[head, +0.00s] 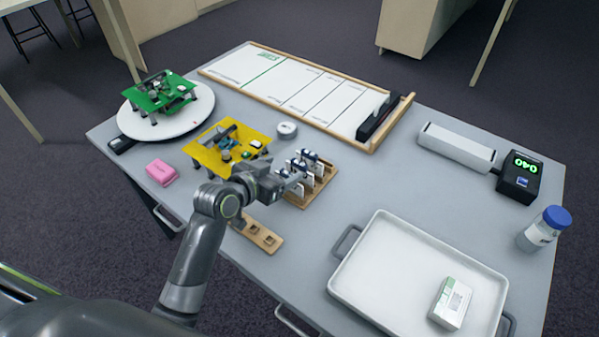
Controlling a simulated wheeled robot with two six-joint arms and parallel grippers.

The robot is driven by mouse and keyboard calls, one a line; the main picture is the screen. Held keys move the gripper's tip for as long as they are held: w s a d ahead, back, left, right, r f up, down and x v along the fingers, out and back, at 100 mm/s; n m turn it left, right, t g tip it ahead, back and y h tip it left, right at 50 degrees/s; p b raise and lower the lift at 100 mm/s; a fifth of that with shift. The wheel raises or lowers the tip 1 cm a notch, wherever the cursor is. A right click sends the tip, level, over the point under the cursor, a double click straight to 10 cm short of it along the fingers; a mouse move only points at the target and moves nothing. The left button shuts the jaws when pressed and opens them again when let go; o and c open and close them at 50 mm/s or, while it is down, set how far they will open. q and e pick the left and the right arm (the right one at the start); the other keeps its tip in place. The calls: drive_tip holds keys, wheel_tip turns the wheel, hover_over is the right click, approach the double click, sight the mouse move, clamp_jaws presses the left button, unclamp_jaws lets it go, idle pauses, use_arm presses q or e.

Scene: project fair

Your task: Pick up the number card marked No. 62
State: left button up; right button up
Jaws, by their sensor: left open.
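Several small white number cards with dark clips or tops stand upright in a wooden rack (328,177) near the middle of the table. One of the cards (309,184) shows at the rack's front. The numbers are too small to read, so I cannot tell which card is No. 62. My left gripper (290,176) is open at the left side of the rack, close to the cards. It hides part of the rack and some cards. I cannot tell whether it touches a card. My right gripper is not in view.
A wooden strip with sockets (262,238) lies in front. A white tray (380,295) with a small box (452,303) is at the right front. A blue-lidded jar (543,230) stands far right.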

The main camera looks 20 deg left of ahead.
sight(298, 164)
use_arm(q)
drive_tip(key=x, duration=0.3)
drive_tip(key=shift+w+f, duration=0.1)
drive_tip(key=shift+s+f+x, duration=0.1)
drive_tip(key=shift+f+x, duration=0.05)
drive_tip(key=shift+x, duration=1.15)
drive_tip(key=shift+s+f+x, duration=0.1)
drive_tip(key=shift+f+x, duration=0.1)
drive_tip(key=shift+x, duration=1.05)
drive_tip(key=shift+d, duration=0.2)
drive_tip(key=shift+c, duration=0.4)
drive_tip(key=c, duration=1)
